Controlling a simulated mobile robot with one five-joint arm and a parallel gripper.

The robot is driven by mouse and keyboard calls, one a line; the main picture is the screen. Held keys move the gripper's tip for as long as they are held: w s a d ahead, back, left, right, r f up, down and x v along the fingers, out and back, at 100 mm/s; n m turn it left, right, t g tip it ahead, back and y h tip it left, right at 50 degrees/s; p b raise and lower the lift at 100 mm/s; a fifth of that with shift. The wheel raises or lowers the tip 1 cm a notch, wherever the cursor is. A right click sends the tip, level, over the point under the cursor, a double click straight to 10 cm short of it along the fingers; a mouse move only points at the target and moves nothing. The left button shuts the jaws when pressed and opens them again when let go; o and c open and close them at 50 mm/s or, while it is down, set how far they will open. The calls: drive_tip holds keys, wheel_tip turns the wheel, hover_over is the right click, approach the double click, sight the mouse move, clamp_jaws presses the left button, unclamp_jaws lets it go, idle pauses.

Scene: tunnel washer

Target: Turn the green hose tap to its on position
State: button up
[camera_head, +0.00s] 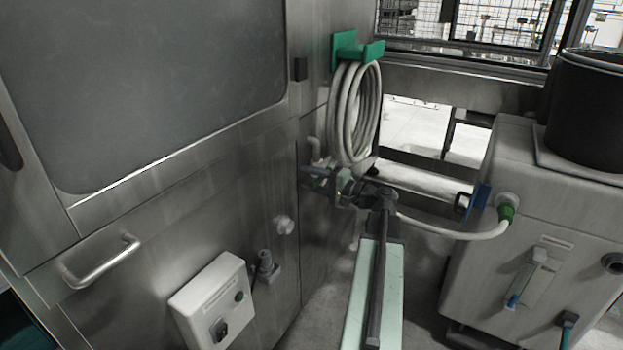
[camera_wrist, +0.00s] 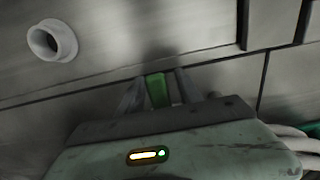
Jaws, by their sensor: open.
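The green hose tap handle (camera_wrist: 157,90) shows in the wrist view as a short green bar between my two fingers. My gripper (camera_wrist: 160,80) is open around it, with a finger on either side; I cannot tell whether either finger touches it. In the head view my gripper (camera_head: 316,177) is at the steel cabinet wall, below the coiled hose. There the tap is mostly hidden behind my gripper and wrist. A grey pipe (camera_head: 314,147) rises just above it. I cannot read the tap's on or off position.
A pale hose (camera_head: 357,112) hangs coiled on a green bracket (camera_head: 346,50) above my gripper.

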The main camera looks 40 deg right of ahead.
clamp_jaws()
idle(1.4)
